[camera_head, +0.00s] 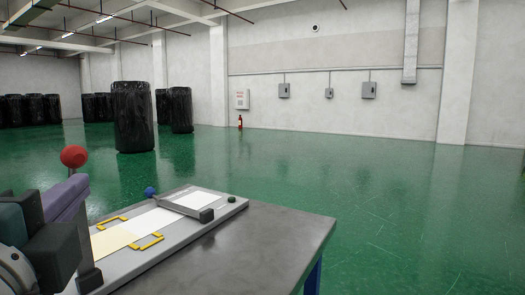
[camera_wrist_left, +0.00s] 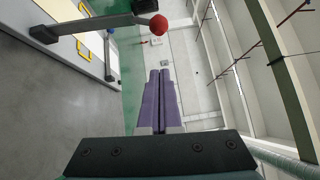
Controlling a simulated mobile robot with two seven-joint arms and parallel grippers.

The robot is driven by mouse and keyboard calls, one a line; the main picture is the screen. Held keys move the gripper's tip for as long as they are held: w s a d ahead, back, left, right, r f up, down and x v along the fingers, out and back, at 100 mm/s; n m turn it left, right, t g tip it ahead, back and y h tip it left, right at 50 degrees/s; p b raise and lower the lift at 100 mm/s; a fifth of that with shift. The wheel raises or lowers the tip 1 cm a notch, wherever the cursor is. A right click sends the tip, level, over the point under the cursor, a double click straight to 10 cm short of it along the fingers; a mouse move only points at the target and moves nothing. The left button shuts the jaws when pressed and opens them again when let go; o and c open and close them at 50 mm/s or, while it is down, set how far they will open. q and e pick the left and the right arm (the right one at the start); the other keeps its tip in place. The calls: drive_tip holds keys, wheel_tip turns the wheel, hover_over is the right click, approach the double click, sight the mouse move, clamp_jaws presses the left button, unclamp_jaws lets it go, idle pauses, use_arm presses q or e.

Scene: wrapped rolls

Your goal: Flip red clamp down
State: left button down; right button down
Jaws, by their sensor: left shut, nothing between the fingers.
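The red clamp's ball knob (camera_head: 74,156) tops a dark lever that stands up from the near-left end of the grey board (camera_head: 237,203). In the left wrist view the red knob (camera_wrist_left: 158,25) sits at the end of its grey lever arm (camera_wrist_left: 95,24), just beyond and a little left of the fingertips. My left gripper (camera_head: 77,183) has purple fingers and is beside the lever, just below the knob in the picture. In the left wrist view its fingers (camera_wrist_left: 159,72) are together and empty, apart from the knob. My right gripper is out of view.
A blue-knobbed clamp (camera_head: 150,193) lies flat across white sheet material at the board's far end. Yellow brackets (camera_head: 150,242) flank the sheet. The metal table (camera_head: 285,232) is bare right of the board. Black wrapped rolls (camera_head: 133,116) stand on the green floor behind.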

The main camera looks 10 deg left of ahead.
sight(75, 168)
use_arm(q)
drive_tip(key=shift+w+a+r+p, duration=0.15)
drive_tip(key=shift+w+a+p, duration=0.15)
drive_tip(key=shift+w+a, duration=1.2)
drive_tip(key=shift+w+a+r+p, duration=0.15)
drive_tip(key=shift+w+a+p, duration=0.15)
drive_tip(key=shift+w+a, duration=1.15)
drive_tip(key=shift+w+d, duration=0.1)
drive_tip(key=shift+d, duration=0.05)
